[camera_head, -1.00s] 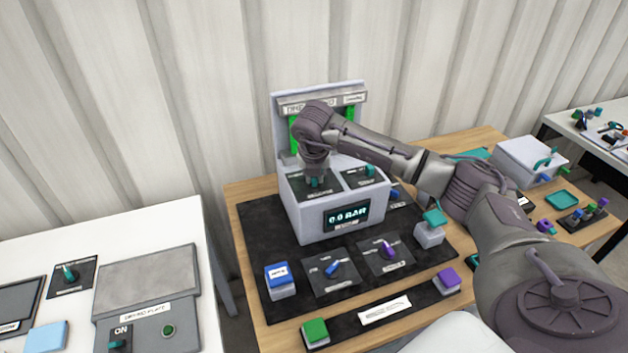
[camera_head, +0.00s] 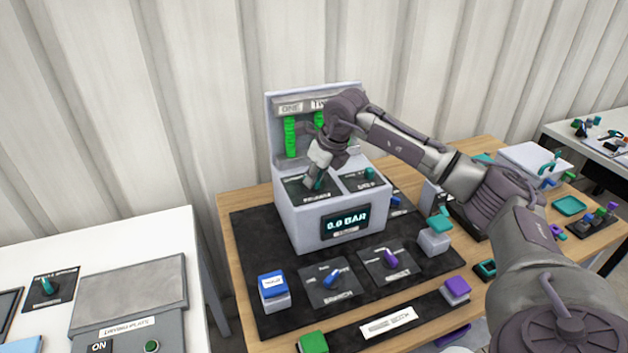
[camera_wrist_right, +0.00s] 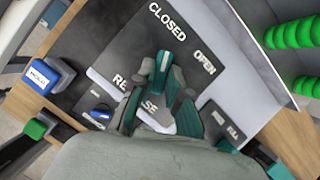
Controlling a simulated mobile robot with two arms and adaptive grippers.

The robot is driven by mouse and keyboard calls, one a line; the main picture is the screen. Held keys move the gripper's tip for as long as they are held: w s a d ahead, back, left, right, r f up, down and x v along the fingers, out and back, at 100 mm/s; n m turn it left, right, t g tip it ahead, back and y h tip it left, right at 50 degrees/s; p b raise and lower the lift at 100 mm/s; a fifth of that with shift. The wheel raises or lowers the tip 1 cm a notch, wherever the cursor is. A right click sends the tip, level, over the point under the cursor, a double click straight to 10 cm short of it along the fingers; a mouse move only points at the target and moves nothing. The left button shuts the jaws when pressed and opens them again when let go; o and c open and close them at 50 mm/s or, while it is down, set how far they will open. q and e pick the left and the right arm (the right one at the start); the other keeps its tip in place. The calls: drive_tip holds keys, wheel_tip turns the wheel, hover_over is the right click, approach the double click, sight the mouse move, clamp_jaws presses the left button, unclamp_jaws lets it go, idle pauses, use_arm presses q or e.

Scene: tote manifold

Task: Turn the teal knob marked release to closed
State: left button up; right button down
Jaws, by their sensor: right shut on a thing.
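The teal release knob (camera_wrist_right: 162,68) sits on a dark plate (camera_wrist_right: 105,60) lettered RELEASE, CLOSED and OPEN. In the head view the knob (camera_head: 319,183) shows on the left of the grey box's top. My right gripper (camera_head: 314,181) is shut on the knob, its hand leaning over it. In the right wrist view the fingers (camera_wrist_right: 160,88) stand either side of the knob, and its visible end points up, roughly toward CLOSED. The fingers partly cover the RELEASE lettering. My left gripper is not in view.
A second teal knob (camera_head: 369,174) is on the same box. The box's display (camera_head: 345,221) reads 0.0 BAR, with green columns (camera_head: 290,138) behind. On the black mat (camera_head: 250,235) are a blue button (camera_head: 272,286), a blue knob (camera_head: 331,277) and a purple knob (camera_head: 390,258).

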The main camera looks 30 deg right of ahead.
drive_tip(key=shift+n, duration=0.7)
drive_tip(key=shift+y, duration=0.3)
drive_tip(key=c, duration=1.1)
unclamp_jaws()
drive_tip(key=shift+c, duration=0.2)
drive_tip(key=shift+r, duration=0.1)
drive_tip(key=v, duration=1.1)
drive_tip(key=shift+r, duration=0.4)
